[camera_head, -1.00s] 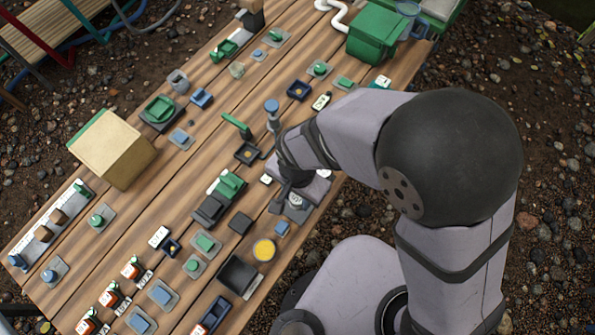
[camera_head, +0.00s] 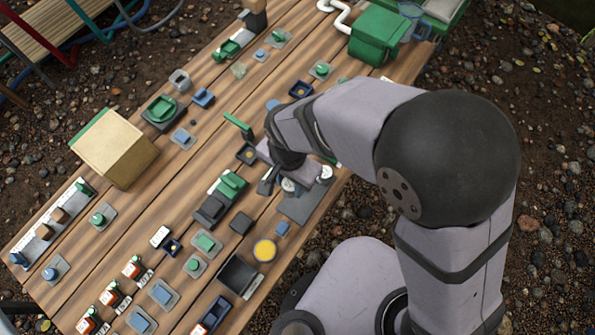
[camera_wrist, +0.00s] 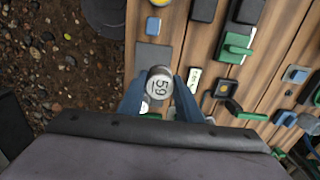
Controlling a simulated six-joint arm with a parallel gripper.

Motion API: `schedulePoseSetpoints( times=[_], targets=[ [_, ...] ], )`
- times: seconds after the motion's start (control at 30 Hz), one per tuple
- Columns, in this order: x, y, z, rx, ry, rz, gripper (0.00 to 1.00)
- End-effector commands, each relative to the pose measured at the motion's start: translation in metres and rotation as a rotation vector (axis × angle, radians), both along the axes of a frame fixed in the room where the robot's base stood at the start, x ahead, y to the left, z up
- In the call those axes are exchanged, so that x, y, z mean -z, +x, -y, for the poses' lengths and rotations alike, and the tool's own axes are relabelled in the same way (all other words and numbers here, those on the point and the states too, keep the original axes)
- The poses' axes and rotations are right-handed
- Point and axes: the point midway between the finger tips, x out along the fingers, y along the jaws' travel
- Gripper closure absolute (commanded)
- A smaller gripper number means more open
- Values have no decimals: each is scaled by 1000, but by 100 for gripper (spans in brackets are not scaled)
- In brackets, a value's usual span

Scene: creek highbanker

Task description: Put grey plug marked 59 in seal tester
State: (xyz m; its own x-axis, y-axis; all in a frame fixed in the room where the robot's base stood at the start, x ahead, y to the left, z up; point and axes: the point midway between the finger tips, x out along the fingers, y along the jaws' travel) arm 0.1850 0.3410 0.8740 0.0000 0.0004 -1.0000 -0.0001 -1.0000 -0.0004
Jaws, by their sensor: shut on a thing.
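The grey plug marked 59 (camera_wrist: 158,84) sits between the blue fingers of my gripper (camera_wrist: 160,92) in the wrist view, its pale round numbered face toward the camera. My gripper (camera_head: 277,184) is shut on it, over the right side of the plank table in the head view. A grey plate (camera_head: 301,209) lies just beside and below the gripper; it also shows in the wrist view (camera_wrist: 150,59). I cannot tell whether the plug touches the plate. Another pale round-faced piece (camera_head: 327,172) is right of the gripper. No piece is clearly identifiable as the seal tester.
A yellow-topped round container (camera_head: 264,250) and black box (camera_head: 238,276) are nearer the front. A tan box (camera_head: 115,150) stands far left.

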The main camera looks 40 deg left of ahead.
Motion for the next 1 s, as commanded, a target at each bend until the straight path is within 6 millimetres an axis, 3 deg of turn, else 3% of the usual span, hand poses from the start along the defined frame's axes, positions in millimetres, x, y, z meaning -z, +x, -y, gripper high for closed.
schedulePoseSetpoints(
  times=[0.3, 0.6, 0.8, 1.0],
  targets=[
    [0, 23, -79, -1, 1, 0, 92],
    [5, 40, -144, -2, -1, 0, 92],
    [10, 46, -171, -1, -1, 0, 92],
    [12, 49, -185, -1, 0, 0, 92]
  ],
)
